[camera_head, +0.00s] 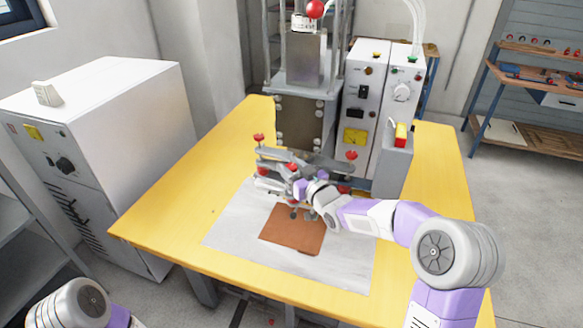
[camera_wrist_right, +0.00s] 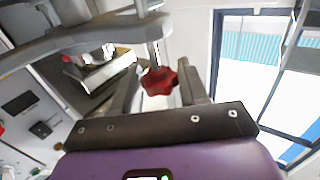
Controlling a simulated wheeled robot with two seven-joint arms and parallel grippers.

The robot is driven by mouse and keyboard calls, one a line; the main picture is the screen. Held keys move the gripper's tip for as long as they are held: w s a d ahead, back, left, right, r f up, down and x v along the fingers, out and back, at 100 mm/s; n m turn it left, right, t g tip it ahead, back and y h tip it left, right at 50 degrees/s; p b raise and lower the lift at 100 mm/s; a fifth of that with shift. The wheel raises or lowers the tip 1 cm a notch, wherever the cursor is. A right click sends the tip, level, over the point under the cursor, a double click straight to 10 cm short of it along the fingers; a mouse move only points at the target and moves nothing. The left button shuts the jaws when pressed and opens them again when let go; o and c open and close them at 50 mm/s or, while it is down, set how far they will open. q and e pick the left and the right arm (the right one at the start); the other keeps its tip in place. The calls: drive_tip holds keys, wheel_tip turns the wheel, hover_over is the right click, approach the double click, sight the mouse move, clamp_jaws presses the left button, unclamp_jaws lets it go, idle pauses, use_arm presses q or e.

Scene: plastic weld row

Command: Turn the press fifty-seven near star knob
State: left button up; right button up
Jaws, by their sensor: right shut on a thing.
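The press (camera_head: 309,85) stands at the back of the yellow table, with a small label that I cannot read. At its foot is a grey clamp fixture (camera_head: 325,162) with several red star knobs. My right gripper (camera_head: 297,184) reaches in from the right to the near side of the fixture. In the wrist view one red star knob (camera_wrist_right: 159,80) on a metal stem sits between the fingers of my right gripper (camera_wrist_right: 158,88), which are shut on it. In the head view the fingers and the held knob are too small to tell apart. My left gripper is out of view.
A brown pad (camera_head: 292,231) lies on a grey mat (camera_head: 345,262) in front of the fixture. A white control box (camera_head: 365,110) stands right of the press. A white cabinet (camera_head: 120,130) stands left of the yellow table (camera_head: 165,205). The table's left side is clear.

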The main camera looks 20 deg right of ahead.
sight(295, 171)
drive_tip(key=shift+n+y, duration=0.3)
drive_tip(key=shift+y, duration=0.2)
drive_tip(key=o, duration=0.9)
drive_tip(key=v, duration=0.7)
drive_tip(key=shift+s+r+p, duration=0.1)
drive_tip(key=shift+s+p, duration=0.2)
drive_tip(key=shift+p, duration=0.05)
